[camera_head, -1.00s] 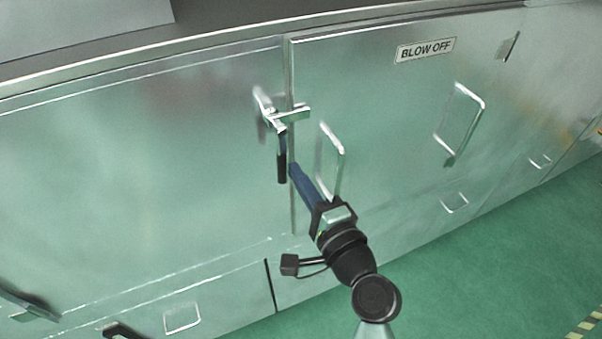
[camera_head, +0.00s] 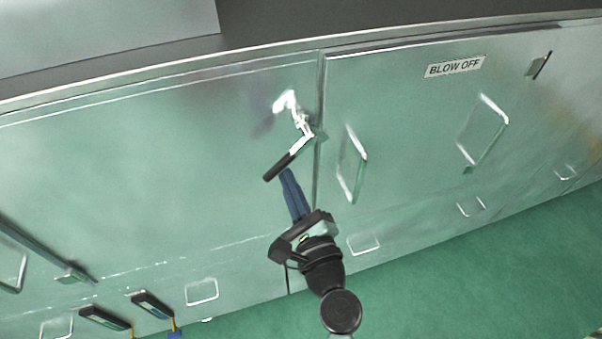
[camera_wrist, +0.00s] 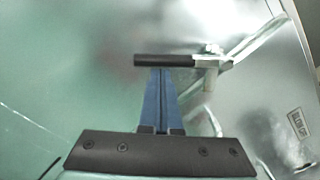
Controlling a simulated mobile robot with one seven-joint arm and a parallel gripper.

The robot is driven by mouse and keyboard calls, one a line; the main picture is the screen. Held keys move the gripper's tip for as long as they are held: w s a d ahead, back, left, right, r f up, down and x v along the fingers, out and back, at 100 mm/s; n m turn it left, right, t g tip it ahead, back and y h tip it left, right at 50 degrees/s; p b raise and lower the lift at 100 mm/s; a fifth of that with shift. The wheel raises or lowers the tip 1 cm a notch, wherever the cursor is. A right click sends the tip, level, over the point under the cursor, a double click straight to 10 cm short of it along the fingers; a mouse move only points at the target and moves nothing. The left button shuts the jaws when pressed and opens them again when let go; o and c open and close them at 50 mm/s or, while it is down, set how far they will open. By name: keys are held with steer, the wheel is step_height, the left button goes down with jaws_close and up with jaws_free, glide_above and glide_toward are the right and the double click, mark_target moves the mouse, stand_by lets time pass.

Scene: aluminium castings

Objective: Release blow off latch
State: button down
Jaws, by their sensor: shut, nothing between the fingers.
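The blow off latch (camera_head: 299,124) is a silver lever with a black grip (camera_head: 278,167), mounted at the door seam. In the head view its handle now points down and to the left, away from the BLOW OFF door (camera_head: 420,110). In the wrist view the black grip (camera_wrist: 165,60) lies across the picture just beyond my fingertips. My gripper (camera_head: 287,172) has blue fingers that are shut with nothing between them. Their tips (camera_wrist: 161,70) are at or very close to the grip; I cannot tell whether they touch it.
The BLOW OFF label (camera_head: 454,67) is on the door's upper part. A wire handle (camera_head: 352,165) stands out right of my gripper, and another (camera_head: 483,130) is farther right. Black latches (camera_head: 105,318) are at lower left. Green floor (camera_head: 450,270) is clear at lower right.

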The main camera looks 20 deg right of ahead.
steer(key=a+r+m+p, duration=0.1)
steer(key=m, duration=0.1)
steer(key=a+r+m+p, duration=0.1)
steer(key=m+p, duration=0.1)
steer(key=a+r+m+p, duration=0.1)
steer(key=r+m+p, duration=0.1)
steer(key=m, duration=0.1)
steer(key=shift+a+h, duration=0.1)
steer(key=shift+h, duration=0.2)
steer(key=shift+a+r+p, duration=0.1)
steer(key=shift+r+p, duration=0.35)
steer(key=shift+p, duration=0.15)
steer(key=shift+r, duration=0.1)
steer(key=shift+f, duration=0.35)
steer(key=s+f+b, duration=0.3)
steer(key=s+b, duration=0.3)
steer(key=s, duration=0.4)
steer(key=shift+s+f+b, duration=0.4)
